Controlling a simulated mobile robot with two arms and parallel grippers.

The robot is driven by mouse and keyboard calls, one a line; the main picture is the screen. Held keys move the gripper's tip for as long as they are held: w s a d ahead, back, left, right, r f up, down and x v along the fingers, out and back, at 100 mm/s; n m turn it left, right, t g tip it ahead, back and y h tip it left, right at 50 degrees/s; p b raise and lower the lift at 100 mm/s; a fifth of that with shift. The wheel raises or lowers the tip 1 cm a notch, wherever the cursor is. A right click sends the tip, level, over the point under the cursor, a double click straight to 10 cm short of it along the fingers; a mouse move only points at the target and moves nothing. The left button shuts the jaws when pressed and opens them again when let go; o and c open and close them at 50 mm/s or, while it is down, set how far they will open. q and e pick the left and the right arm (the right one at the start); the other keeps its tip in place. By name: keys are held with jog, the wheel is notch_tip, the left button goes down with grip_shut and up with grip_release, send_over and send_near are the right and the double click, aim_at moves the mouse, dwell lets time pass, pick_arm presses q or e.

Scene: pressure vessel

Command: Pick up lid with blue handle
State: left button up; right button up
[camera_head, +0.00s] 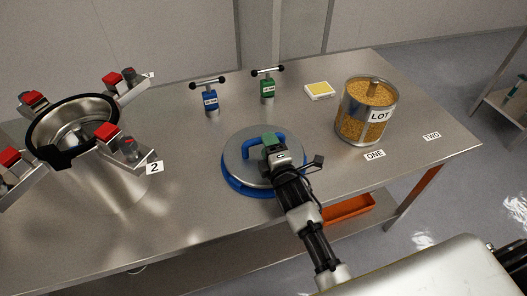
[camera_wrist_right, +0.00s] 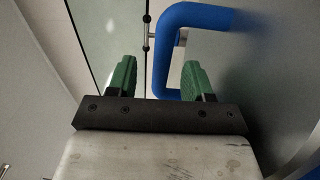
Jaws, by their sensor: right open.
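The lid (camera_head: 236,176) is a round metal disc with a blue rim, lying flat on the steel table. Its blue handle (camera_head: 248,146) arches over the top; it also shows large in the right wrist view (camera_wrist_right: 163,52). My right gripper (camera_head: 268,143) is over the lid at the handle, with green fingers. In the right wrist view the gripper (camera_wrist_right: 160,78) is open, and part of the handle shows between its two fingers. Whether the fingers touch the handle I cannot tell. My left gripper is not in view.
An open metal vessel (camera_head: 118,178) with red-topped clamps stands at the left. Blue (camera_head: 211,101) and green (camera_head: 267,88) T-handled tools and a yellow-topped pad (camera_head: 320,91) are behind the lid. A jar of granules (camera_head: 353,128) labelled LOT stands right. The table front beside the lid is clear.

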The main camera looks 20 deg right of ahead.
aim_at(262, 147)
jog(key=w, duration=0.5)
jog(key=shift+a+f+p, duration=0.15)
jog(key=shift+a+p, duration=0.1)
jog(key=shift+p, duration=0.1)
grip_shut()
dwell(1.0)
jog(key=shift+w+r, duration=0.1)
jog(key=shift+r, duration=0.25)
